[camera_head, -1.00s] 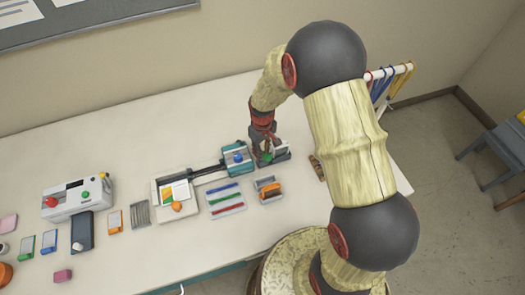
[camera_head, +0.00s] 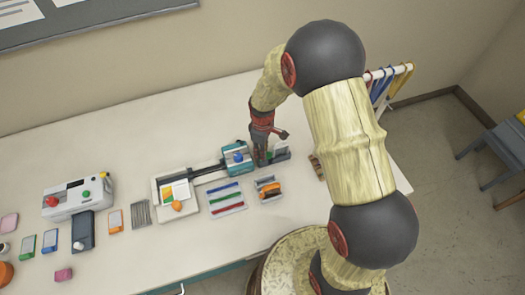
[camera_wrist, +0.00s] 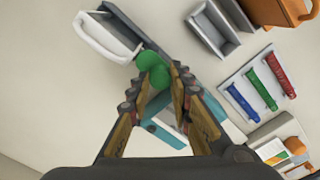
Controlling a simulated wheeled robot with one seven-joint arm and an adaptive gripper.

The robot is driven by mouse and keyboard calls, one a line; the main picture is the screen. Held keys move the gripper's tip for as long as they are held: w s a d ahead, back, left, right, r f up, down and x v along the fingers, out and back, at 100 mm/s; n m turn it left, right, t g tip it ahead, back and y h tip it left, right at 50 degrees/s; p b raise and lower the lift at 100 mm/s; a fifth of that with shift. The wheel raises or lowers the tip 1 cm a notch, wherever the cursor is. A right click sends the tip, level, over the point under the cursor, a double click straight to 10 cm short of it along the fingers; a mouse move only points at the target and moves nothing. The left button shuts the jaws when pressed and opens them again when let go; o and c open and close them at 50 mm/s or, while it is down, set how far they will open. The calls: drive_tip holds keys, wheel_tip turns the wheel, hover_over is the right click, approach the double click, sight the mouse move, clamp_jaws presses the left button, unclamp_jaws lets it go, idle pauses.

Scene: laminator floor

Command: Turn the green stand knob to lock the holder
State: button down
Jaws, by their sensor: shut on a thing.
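The green stand knob (camera_wrist: 153,68) shows in the wrist view as rounded green lobes between the fingertips. My gripper (camera_wrist: 155,88) is shut on it. The dark stand (camera_wrist: 158,47) extends past the knob, and a white rounded holder (camera_wrist: 108,38) stands at its upper left end. In the head view, my gripper (camera_head: 261,160) reaches down at the left end of the stand (camera_head: 280,156). The knob is hidden behind the gripper there. I cannot tell from the frames whether the holder is locked.
A teal device with a blue knob (camera_head: 238,157) stands close left of my gripper. A tray with blue, green and red strips (camera_head: 226,208) and a grey-and-orange item (camera_head: 268,197) lie in front. A rack with coloured straps (camera_head: 388,75) stands behind at right.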

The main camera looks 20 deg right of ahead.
drive_tip(key=c, duration=1.6)
unclamp_jaws()
drive_tip(key=shift+r, duration=0.1)
wheel_tip(320, 180, up, 12)
drive_tip(key=shift+f, duration=0.1)
